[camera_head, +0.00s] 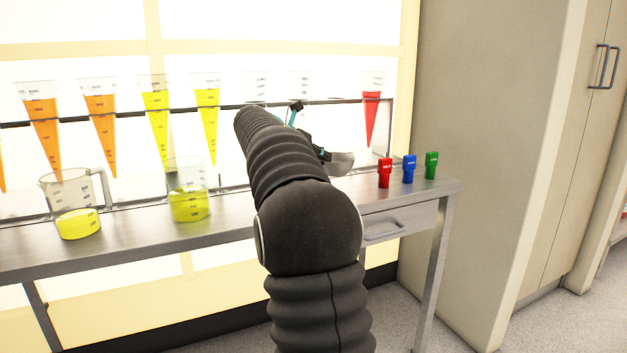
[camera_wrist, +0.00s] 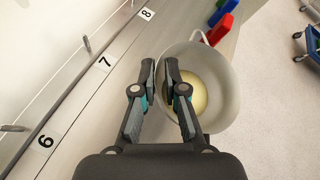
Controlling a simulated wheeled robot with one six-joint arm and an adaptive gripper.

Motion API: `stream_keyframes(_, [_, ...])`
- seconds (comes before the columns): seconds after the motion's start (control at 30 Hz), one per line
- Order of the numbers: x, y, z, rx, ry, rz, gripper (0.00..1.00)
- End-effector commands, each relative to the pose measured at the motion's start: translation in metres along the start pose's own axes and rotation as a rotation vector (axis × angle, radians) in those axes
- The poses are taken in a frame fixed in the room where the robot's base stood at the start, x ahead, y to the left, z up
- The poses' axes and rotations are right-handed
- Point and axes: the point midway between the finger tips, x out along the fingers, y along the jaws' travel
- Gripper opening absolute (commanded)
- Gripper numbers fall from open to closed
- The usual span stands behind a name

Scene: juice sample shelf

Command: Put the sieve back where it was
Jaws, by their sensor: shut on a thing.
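The sieve (camera_wrist: 222,75) is a round, pale grey bowl with a yellowish bottom in the wrist view. My gripper (camera_wrist: 161,68) is shut on its left rim, with one finger outside and one inside the bowl. In the head view the sieve (camera_head: 341,163) shows as a grey bowl beyond my arm, over the right part of the bench. My arm hides most of my gripper there. I cannot tell whether the sieve touches the bench.
A rack bar holds orange, yellow, red and clear cones (camera_head: 371,105). A jug (camera_head: 80,195) and a beaker (camera_head: 188,190) with yellow liquid stand left on the bench (camera_head: 130,240). Red (camera_head: 385,172), blue (camera_head: 409,168) and green (camera_head: 431,164) items stand right. Number labels (camera_wrist: 105,63) line the bench.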

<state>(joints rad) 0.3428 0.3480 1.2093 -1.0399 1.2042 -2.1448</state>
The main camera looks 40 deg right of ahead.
Motion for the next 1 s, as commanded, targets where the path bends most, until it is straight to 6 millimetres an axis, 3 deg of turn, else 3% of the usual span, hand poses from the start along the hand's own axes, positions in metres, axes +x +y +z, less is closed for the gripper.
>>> stream_keyframes(0.1, [-0.001,0.018,-0.006,0.000,-0.001,0.002,0.00])
stream_keyframes(0.2, [-0.002,0.023,-0.007,0.002,-0.001,0.001,0.00])
stream_keyframes(0.6, [0.017,0.036,-0.041,0.001,-0.001,0.000,0.00])
stream_keyframes(0.97, [0.018,0.037,-0.042,0.001,-0.001,0.001,0.00])
stream_keyframes(1.0, [0.018,0.037,-0.043,0.001,-0.001,0.001,0.13])
